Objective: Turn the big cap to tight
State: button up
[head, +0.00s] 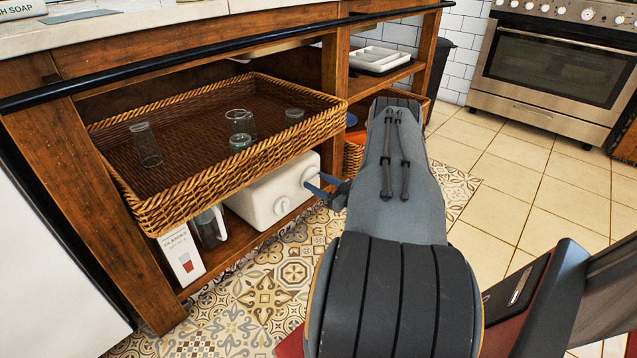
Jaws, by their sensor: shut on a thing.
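A white box-shaped container (262,192) stands on the lower shelf, under the wicker tray. Its front face carries two round white caps. One cap (282,206) is at the left and clear of my gripper. The other, which looks larger, is the big cap (309,175) at the right end. My gripper (316,184) reaches in from the right with its blue fingers on either side of the big cap, shut on it. The cap's markings and exact turn angle are too small to tell.
A wicker tray (165,212) with several glasses sits on the shelf just above the container. A glass jug (211,228) and a small printed box (182,254) stand to the left. A wooden post (333,95) rises behind my gripper. The tiled floor in front is open.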

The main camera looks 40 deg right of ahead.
dwell(0.4)
jog(key=o, duration=1.1)
jog(key=shift+c, duration=0.2)
jog(key=s+p, duration=0.2)
jog(key=s, duration=0.5)
jog(key=shift+s+d+p, duration=0.35)
jog(key=shift+s, duration=0.05)
